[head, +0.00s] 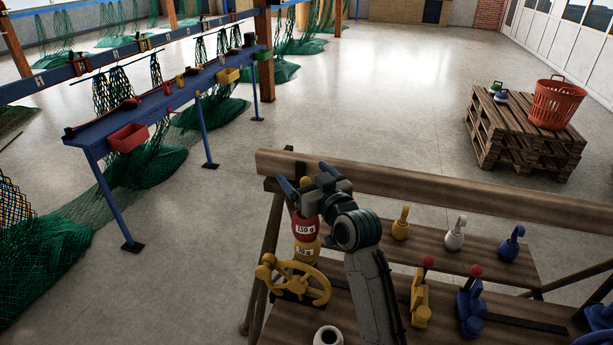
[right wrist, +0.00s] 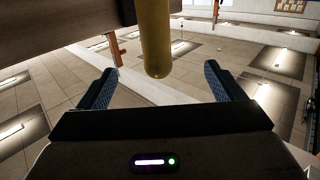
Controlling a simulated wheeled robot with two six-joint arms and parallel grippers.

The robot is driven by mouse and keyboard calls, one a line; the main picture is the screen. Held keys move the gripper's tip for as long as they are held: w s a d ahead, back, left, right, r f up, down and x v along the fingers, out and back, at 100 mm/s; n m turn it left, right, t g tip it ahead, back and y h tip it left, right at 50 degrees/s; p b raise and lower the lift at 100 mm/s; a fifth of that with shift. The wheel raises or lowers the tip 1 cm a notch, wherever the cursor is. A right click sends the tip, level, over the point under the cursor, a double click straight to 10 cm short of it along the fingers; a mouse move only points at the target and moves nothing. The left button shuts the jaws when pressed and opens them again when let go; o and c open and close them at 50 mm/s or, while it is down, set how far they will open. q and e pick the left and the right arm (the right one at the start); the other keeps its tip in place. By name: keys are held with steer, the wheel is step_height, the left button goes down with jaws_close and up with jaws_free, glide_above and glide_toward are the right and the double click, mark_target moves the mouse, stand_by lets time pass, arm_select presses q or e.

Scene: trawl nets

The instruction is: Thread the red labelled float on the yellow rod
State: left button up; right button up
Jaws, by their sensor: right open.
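The red float (head: 304,229), labelled 130 g, is directly above a yellow float (head: 305,251) labelled 70 g. They look stacked and touching, at the left end of the wooden bench. My right gripper (head: 297,185) is just above the red float, its blue fingers open and apart from it. In the right wrist view the fingers are spread with nothing clamped, and the round-ended yellow rod (right wrist: 154,40) shows between and beyond them. In the head view I cannot make out the rod; my gripper and the floats cover that spot. My left gripper is not in view.
A yellow handwheel (head: 297,281) stands close in front of the floats. A wooden rail (head: 430,189) runs behind. Yellow, white and blue weights (head: 455,236) stand to the right, with yellow and blue levers (head: 470,308) nearer. A white jar (head: 328,336) is at the front.

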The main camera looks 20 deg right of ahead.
steer(key=shift+s+d+f, duration=0.1)
steer(key=shift+s+f, duration=0.05)
steer(key=shift+s, duration=0.35)
steer(key=b+v, duration=0.3)
steer(key=v, duration=0.6)
steer(key=shift+s, duration=0.4)
